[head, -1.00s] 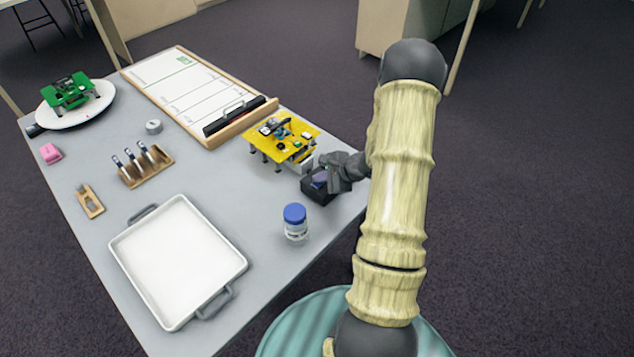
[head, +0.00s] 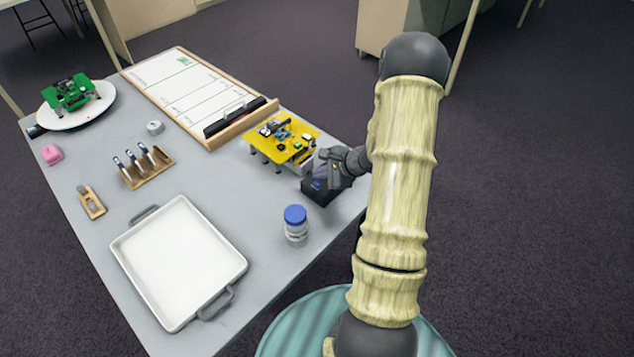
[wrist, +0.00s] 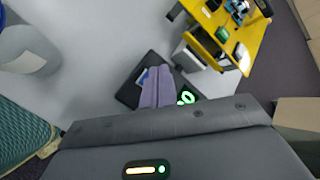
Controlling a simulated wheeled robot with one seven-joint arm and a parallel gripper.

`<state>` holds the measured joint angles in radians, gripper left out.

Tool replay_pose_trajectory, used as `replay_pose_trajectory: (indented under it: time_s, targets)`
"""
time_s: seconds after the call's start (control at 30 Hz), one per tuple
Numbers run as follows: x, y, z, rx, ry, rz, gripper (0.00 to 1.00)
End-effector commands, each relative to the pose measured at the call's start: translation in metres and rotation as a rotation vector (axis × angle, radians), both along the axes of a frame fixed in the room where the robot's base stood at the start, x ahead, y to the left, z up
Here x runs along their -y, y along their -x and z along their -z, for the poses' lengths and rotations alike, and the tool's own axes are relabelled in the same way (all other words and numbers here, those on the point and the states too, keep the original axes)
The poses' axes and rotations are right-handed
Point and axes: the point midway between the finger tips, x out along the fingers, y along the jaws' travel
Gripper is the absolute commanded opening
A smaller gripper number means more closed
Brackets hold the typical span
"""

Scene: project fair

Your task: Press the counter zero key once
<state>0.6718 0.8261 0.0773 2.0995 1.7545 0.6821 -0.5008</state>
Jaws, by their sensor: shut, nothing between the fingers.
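The counter is a small black box (head: 314,194) near the right edge of the table, beside the yellow board. In the wrist view the box (wrist: 128,96) shows lit green digits (wrist: 187,98) at its right and a small blue patch (wrist: 143,77) that may be the key. My gripper (head: 319,182) is shut and empty, pointing down over the counter. In the wrist view its fingertips (wrist: 153,71) lie just right of the blue patch and cover part of the box's top. I cannot tell whether they touch it.
A yellow circuit board on legs (head: 270,141) stands close behind the counter. A blue-capped jar (head: 296,223) stands in front of it. A white tray (head: 128,248), a marker rack (head: 160,172) and a whiteboard (head: 165,80) lie farther left.

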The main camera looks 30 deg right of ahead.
Motion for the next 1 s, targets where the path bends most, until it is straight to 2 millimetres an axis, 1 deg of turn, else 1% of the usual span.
replay_pose_trajectory:
  time_s: [0.03,0.43,0.53,1.0]
  targets:
    - [0.0,0.0,-0.007,0.001,0.0,0.001,0.0]
    - [0.0,0.0,-0.038,0.001,0.001,0.0,0.0]
    - [0.0,0.0,-0.04,0.0,-0.001,0.001,0.0]
    - [0.0,0.0,-0.039,0.0,0.0,0.0,0.0]
